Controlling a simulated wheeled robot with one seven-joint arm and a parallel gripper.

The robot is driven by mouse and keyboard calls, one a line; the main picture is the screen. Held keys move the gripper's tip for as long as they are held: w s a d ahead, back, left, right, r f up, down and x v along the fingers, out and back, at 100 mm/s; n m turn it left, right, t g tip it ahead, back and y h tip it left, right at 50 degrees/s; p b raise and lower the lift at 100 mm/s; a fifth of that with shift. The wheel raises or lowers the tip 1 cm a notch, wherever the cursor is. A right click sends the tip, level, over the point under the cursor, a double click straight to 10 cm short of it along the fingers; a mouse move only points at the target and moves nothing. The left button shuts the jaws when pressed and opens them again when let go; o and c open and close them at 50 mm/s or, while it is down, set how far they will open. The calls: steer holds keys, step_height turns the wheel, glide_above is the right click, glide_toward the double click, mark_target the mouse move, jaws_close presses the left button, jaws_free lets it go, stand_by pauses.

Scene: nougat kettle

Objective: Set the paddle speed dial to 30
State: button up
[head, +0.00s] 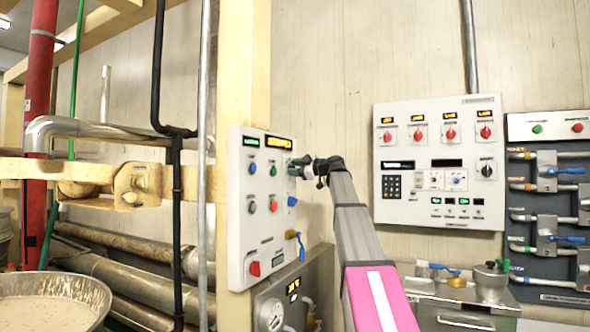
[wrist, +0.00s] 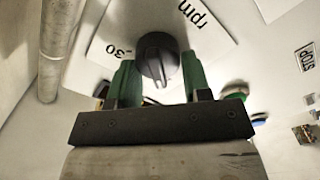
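The black paddle speed dial (wrist: 157,55) shows in the wrist view on a pale plate printed "rpm" and "30". A raised ridge runs across the knob; I cannot tell the exact setting. My gripper (wrist: 158,66) has two green fingers, one on each side of the knob's near part, with a visible gap on both sides. It is open and holds nothing. In the head view my gripper (head: 297,168) is at the right part of the white control panel (head: 240,240), and it hides the dial there.
The panel carries blue and red buttons, a red switch (head: 254,268), a yellow-and-blue lever (head: 297,243) and lit displays (head: 279,142). A second panel (head: 440,205) hangs on the wall to the right. A pale post (head: 240,70) rises behind the panel. A kettle (head: 50,300) stands lower left.

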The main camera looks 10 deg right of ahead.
steer(key=c, duration=0.3)
steer(key=m, duration=0.4)
steer(key=shift+w+d+r+m, duration=0.1)
steer(key=shift+m, duration=0.2)
steer(key=m, duration=0.5)
steer(key=shift+w+d, duration=0.15)
steer(key=shift+w, duration=0.05)
steer(key=m, duration=0.5)
steer(key=shift+w+d+m, duration=0.15)
steer(key=shift+w+m, duration=0.05)
steer(key=shift+m, duration=0.2)
steer(key=shift+w+d+m, duration=0.1)
steer(key=shift+w+m, duration=0.05)
steer(key=shift+m, duration=2.15)
